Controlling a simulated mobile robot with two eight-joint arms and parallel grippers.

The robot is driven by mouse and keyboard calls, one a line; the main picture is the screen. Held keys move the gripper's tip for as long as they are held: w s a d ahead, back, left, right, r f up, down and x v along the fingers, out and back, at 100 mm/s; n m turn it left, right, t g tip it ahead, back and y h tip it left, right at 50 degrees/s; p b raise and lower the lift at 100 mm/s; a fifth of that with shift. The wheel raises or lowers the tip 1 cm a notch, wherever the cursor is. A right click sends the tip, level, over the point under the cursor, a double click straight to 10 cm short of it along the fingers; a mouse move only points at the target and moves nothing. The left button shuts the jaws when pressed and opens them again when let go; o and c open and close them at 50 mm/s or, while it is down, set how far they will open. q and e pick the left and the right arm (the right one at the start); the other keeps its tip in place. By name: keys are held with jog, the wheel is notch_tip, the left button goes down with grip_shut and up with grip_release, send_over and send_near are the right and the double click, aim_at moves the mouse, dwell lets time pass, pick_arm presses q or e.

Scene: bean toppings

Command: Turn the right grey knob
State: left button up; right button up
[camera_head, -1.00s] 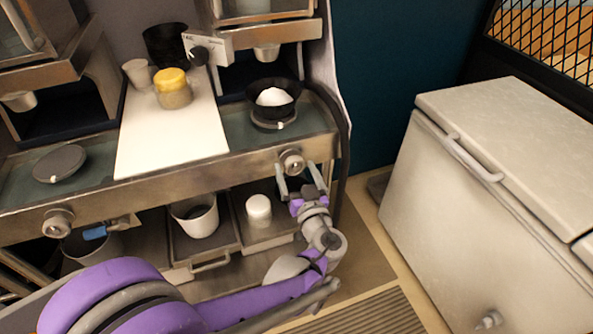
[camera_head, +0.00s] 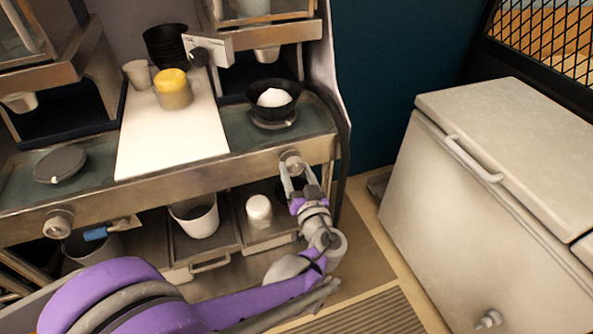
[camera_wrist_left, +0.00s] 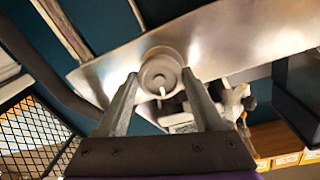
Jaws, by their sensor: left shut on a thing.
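The right grey knob (camera_head: 291,157) is on the metal front panel of the counter, below the right burner. It also shows face-on in the left wrist view (camera_wrist_left: 161,70), with a white mark pointing downward there. My left gripper (camera_head: 293,169) reaches up to the knob from below. In the left wrist view its two fingertips (camera_wrist_left: 159,80) are on either side of the knob, and the gripper is shut on it. The fingers partly cover the knob in the head view. My right gripper is not in view.
A black pan (camera_head: 273,95) with white contents sits on the right burner. A left grey knob (camera_head: 58,223) is on the same panel. A yellow-lidded jar (camera_head: 173,90) stands on a white board (camera_head: 170,145). A white chest (camera_head: 500,190) stands to the right.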

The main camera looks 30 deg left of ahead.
pick_arm(q)
jog(key=m, duration=0.4)
jog(key=m+g, duration=0.1)
jog(key=m, duration=0.3)
jog(key=shift+m+p, duration=0.3)
jog(key=shift+p, duration=0.1)
jog(key=m, duration=0.4)
jog(key=shift+g, duration=0.3)
jog(key=shift+m+y, duration=0.3)
jog(key=shift+m, duration=1.5)
jog(key=o, duration=1.4)
jog(key=shift+r, duration=0.1)
jog(key=shift+c, duration=0.2)
jog(key=shift+d, duration=0.15)
